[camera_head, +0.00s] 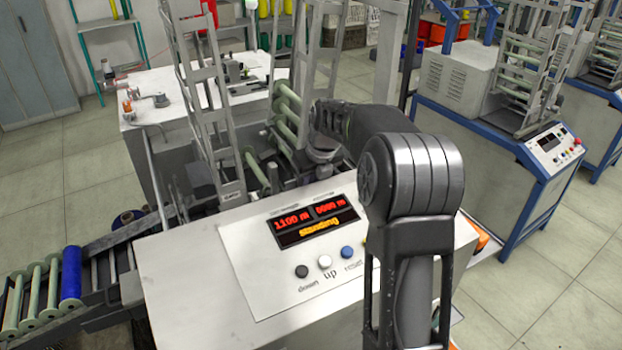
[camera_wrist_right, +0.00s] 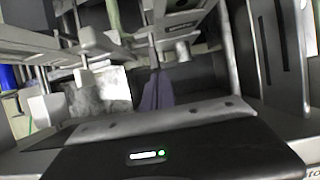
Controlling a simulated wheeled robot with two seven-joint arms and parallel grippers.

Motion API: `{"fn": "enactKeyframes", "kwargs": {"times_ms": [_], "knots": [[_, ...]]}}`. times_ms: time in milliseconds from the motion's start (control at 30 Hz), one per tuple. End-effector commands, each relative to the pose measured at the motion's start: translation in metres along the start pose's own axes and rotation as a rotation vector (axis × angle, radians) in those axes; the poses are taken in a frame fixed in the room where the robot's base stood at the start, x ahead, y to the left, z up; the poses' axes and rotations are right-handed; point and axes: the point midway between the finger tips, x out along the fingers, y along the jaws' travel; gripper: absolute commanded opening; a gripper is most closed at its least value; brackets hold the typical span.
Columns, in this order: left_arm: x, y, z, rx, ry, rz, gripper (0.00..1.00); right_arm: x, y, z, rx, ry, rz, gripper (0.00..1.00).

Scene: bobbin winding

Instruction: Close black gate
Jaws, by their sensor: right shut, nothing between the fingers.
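The winding machine has a white control panel (camera_head: 290,250) in the head view, with its red display lit and a row of buttons. Behind the panel stand two upright ladder-like grey frames, a left one (camera_head: 207,110) and a right one (camera_head: 303,75). I cannot single out a black gate with certainty. My right arm reaches over the panel, and my right gripper (camera_head: 320,152) is low beside the right frame, partly hidden by its own wrist. It is shut and empty. The right wrist view shows grey machine bars (camera_wrist_right: 180,25) close in front of it. My left gripper is out of view.
Green rollers (camera_head: 287,110) sit between the frames, close to my right gripper. A chute with pale green bobbins and a blue bobbin (camera_head: 71,272) is at lower left. A white table (camera_head: 160,85) stands behind. Another machine (camera_head: 500,110) stands right, across open floor.

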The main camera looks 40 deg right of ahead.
Motion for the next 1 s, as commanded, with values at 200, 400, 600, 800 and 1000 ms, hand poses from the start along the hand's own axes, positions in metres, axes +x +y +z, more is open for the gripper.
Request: {"fn": "enactKeyframes", "kwargs": {"times_ms": [200,400,600,800,1000], "knots": [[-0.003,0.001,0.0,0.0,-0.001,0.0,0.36,0.0,0.0,0.003,0.0,0.002,-0.001,0.0],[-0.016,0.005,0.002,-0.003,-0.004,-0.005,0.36,0.006,-0.001,0.024,0.0,0.002,-0.002,0.0],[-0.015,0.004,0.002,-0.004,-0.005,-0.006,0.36,0.01,0.0,0.028,0.0,-0.003,0.0,0.0],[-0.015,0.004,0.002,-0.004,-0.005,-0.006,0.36,0.009,0.0,0.029,-0.001,-0.006,-0.001,0.0],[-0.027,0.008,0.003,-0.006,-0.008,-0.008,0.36,-0.007,-0.008,0.032,0.0,-0.009,-0.002,0.0]]}}
